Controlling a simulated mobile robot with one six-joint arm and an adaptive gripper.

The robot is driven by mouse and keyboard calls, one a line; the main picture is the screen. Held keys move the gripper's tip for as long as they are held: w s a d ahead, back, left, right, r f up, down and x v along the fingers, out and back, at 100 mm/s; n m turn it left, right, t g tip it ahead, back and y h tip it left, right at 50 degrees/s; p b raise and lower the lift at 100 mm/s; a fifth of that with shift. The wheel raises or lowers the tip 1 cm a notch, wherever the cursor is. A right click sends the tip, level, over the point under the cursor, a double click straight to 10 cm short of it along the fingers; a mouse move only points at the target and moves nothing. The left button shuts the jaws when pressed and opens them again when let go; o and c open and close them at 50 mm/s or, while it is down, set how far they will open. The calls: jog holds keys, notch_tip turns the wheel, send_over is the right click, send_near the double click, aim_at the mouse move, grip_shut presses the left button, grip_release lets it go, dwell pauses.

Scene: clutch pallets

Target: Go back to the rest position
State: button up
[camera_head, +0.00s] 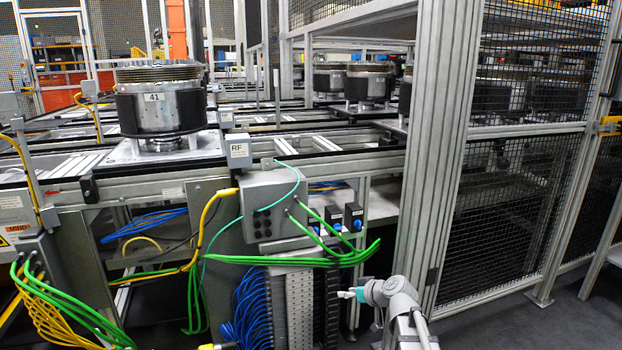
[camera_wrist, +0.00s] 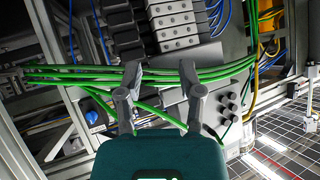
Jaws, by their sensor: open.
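My gripper (camera_head: 349,294) shows small at the bottom centre right of the head view, its fingers pointing left toward the dark terminal stack under the conveyor. My pale arm with a teal part shows at the lower edge of the head view.
A conveyor frame bears a pallet (camera_head: 115,154) with a clutch (camera_head: 160,112) marked 41. A grey junction box (camera_head: 270,207) with green cables (camera_head: 300,260) hangs below. A thick post (camera_head: 440,130) and mesh fence (camera_head: 530,190) stand at right. Dark floor (camera_head: 490,325) is clear at lower right.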

jog(key=s+d+f+m+g+h+p, duration=0.1)
jog(key=s+d+f+m+g+h, duration=0.15)
jog(key=s, duration=0.45)
jog(key=s+d+f+m+g+h+p, duration=0.1)
jog(key=s+d+f+g+h, duration=0.15)
jog(key=s, duration=0.45)
jog(key=s+d+f+m+g+h+p, duration=0.1)
jog(key=s+m+g+h, duration=0.15)
jog(key=s, duration=0.45)
notch_tip(320, 180, up, 37)
jog(key=p, duration=3.7)
jog(key=shift+r+g, duration=0.15)
jog(key=shift+g, duration=0.3)
jog(key=shift+h, duration=0.25)
